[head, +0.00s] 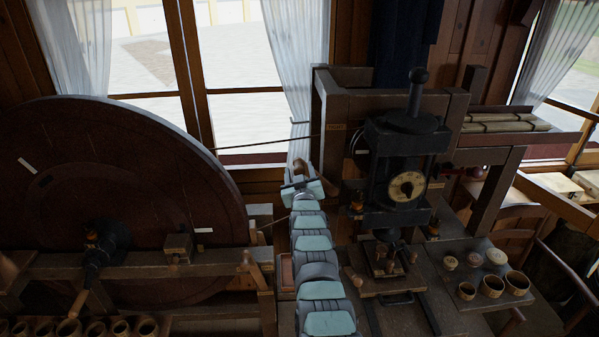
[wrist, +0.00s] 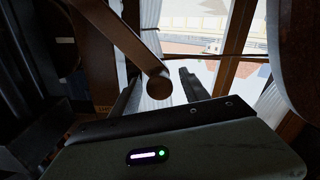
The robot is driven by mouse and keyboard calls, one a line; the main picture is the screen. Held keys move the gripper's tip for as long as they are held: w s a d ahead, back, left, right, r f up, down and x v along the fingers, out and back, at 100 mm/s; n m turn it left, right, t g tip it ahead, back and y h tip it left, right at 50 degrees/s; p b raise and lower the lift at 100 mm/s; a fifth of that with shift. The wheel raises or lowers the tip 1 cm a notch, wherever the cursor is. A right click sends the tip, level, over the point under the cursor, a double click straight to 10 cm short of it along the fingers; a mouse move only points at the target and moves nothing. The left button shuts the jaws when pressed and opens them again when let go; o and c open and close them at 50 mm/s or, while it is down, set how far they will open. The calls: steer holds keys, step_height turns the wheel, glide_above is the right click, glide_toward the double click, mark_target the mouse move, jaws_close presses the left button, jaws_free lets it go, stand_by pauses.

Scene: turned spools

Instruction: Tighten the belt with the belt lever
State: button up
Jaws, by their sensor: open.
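In the wrist view a brown wooden bar with a round end, which looks like the belt lever (wrist: 130,42), comes down from the top left. Its round end appears between the two dark fingers of my gripper (wrist: 158,90). The fingers are apart; I cannot tell whether either touches the bar. In the head view my gripper (head: 303,170) is in front of the window, between the big wheel and the machine, and the lever is hard to make out. The thin belt (head: 265,145) runs from the wheel (head: 130,150) toward the machine (head: 405,170).
Wooden framing (head: 335,120) stands close to the right of my gripper. A bench (head: 455,285) at the right holds several small wooden cups (head: 491,286). More cups (head: 97,328) line the lower left. A curtain (head: 297,60) hangs behind my gripper.

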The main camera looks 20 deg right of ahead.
jaws_close()
stand_by(0.7)
stand_by(0.8)
